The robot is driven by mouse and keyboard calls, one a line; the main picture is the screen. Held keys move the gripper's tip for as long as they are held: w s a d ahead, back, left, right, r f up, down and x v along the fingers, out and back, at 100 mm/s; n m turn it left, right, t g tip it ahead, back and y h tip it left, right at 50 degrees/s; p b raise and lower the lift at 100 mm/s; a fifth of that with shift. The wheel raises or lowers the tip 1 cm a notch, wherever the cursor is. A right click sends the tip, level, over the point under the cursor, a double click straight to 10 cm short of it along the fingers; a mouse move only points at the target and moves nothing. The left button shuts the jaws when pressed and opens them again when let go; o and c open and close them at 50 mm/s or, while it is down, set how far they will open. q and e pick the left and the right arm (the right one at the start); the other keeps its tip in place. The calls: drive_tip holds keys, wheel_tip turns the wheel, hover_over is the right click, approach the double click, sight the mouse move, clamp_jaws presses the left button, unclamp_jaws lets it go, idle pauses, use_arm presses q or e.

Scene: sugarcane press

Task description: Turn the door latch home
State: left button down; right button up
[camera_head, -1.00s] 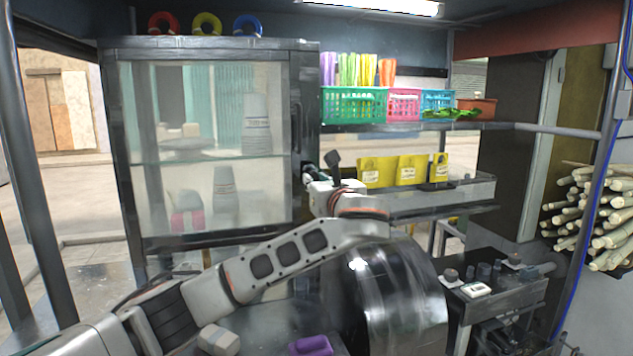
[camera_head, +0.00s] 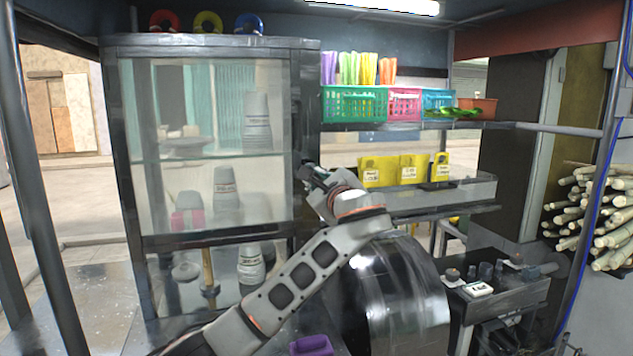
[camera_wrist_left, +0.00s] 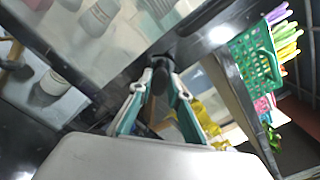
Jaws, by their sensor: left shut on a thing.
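The glass-fronted cabinet (camera_head: 215,160) with a dark frame stands at the left, its door apparently closed. My left gripper (camera_head: 306,171) is at the right-hand frame of the cabinet, at about mid-height. In the left wrist view the left gripper's fingers (camera_wrist_left: 160,84) converge on a small dark latch (camera_wrist_left: 162,64) on the dark door frame (camera_wrist_left: 125,75) and are shut on it. In the head view the gripper mostly hides the latch, so its exact angle is hard to tell. My right gripper is not in view.
A shelf right of the cabinet holds a green basket (camera_head: 354,104) and other bins. Yellow packets (camera_head: 412,170) stand on a lower ledge. A large dark metal drum (camera_head: 390,290) sits just below my left arm. A purple object (camera_head: 312,346) lies at the bottom.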

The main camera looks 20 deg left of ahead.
use_arm(q)
drive_tip(key=shift+f+n+b, duration=0.15)
drive_tip(key=shift+n+b, duration=0.05)
drive_tip(key=shift+n, duration=2.3)
drive_tip(key=shift+f+n+b, duration=0.1)
drive_tip(key=shift+n+b, duration=0.1)
drive_tip(key=shift+n, duration=2.3)
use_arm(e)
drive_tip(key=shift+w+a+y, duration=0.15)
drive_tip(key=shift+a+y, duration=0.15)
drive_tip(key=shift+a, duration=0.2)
use_arm(q)
drive_tip(key=c, duration=1.9)
unclamp_jaws()
drive_tip(key=shift+r, duration=0.15)
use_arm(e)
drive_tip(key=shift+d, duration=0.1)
